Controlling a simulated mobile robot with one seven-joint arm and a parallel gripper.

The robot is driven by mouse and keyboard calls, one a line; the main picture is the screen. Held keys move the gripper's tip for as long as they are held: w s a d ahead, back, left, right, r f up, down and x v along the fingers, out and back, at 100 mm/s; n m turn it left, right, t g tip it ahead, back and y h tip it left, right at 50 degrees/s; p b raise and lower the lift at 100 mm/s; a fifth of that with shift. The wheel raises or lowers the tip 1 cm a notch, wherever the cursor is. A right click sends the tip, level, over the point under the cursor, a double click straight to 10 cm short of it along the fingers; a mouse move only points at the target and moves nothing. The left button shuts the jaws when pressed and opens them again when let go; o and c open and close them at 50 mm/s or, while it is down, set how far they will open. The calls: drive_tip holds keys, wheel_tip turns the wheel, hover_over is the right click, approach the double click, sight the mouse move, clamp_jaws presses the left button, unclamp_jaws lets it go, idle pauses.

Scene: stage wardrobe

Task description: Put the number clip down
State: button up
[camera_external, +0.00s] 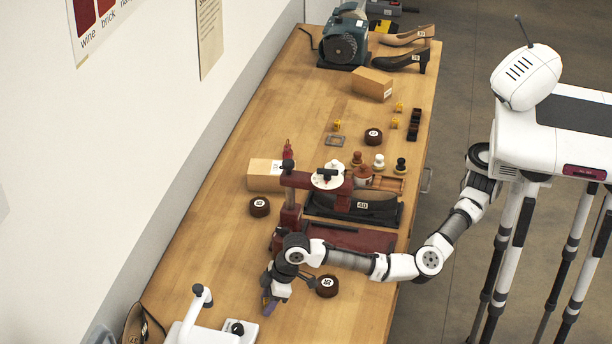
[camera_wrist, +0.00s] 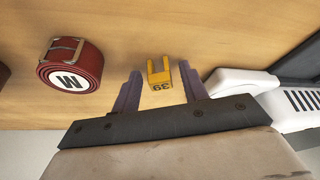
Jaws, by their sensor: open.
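The yellow number clip (camera_wrist: 160,72), marked 39, rests on the wooden tabletop in the wrist view. It lies between the two purple-grey fingers of my gripper (camera_wrist: 159,88), with a visible gap on each side. My gripper is open and does not hold the clip. In the external view my gripper (camera_external: 269,301) is low over the near part of the table (camera_external: 190,262). The clip is hidden there by my gripper and wrist.
A rolled dark belt (camera_external: 327,286) lies right of my gripper; a red-brown rolled belt (camera_wrist: 72,70) shows left in the wrist view. A white device (camera_external: 213,332) stands nearby at the front. A dark red press (camera_external: 291,215) stands behind. Bare wood lies to the left.

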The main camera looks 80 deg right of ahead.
drive_tip(key=b+v, duration=0.1)
drive_tip(key=v, duration=1.1)
drive_tip(key=shift+r+b, duration=0.15)
drive_tip(key=shift+b, duration=0.25)
idle(6.4)
